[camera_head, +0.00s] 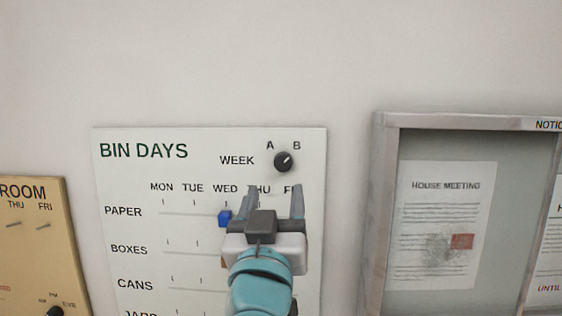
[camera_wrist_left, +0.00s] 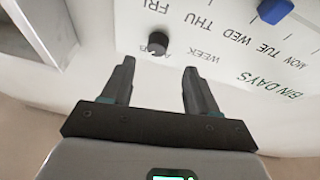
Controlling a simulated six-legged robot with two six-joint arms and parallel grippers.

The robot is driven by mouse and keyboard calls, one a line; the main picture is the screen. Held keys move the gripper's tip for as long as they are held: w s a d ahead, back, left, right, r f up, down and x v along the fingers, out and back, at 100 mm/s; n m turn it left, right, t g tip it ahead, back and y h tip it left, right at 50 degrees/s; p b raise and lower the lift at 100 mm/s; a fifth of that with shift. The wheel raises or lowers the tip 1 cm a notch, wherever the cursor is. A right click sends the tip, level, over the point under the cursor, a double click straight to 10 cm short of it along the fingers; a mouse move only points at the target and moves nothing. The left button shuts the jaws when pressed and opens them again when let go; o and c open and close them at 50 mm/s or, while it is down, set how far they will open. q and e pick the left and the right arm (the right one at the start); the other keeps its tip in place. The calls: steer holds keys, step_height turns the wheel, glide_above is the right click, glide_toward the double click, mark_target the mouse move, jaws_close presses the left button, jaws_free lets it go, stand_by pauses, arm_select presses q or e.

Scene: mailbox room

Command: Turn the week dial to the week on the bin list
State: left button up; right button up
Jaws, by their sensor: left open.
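The week dial (camera_head: 283,161) is a small black knob on the white BIN DAYS board (camera_head: 140,175), beside the word WEEK and below the letters A and B. Its pale mark points up and right, towards B. My left gripper (camera_head: 273,189) is open and empty, just below the dial in the head view, with fingers pointing up at the board. In the left wrist view, the dial (camera_wrist_left: 158,42) lies just beyond the gap between the open fingertips (camera_wrist_left: 159,68), apart from them. No sheet readable as a bin list shows. My right gripper is not in view.
A blue slider (camera_head: 225,218) sits on the PAPER row, under WED, close to my left gripper. A grey-framed notice case (camera_head: 384,200) with a HOUSE MEETING sheet (camera_head: 445,205) stands right of the board. A tan ROOM board (camera_head: 35,260) is at left. The wall above is bare.

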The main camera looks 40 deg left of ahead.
mark_target(283, 167)
arm_select(q)
steer(key=p+x, duration=0.2)
steer(key=x, duration=0.4)
steer(key=shift+w+d+r, duration=0.15)
steer(key=shift+w, duration=0.05)
steer(key=shift+w+a+r, duration=0.1)
steer(key=shift+w+a, duration=0.2)
steer(key=shift+d, duration=0.15)
steer(key=shift+c, duration=0.2)
steer(key=c, duration=1)
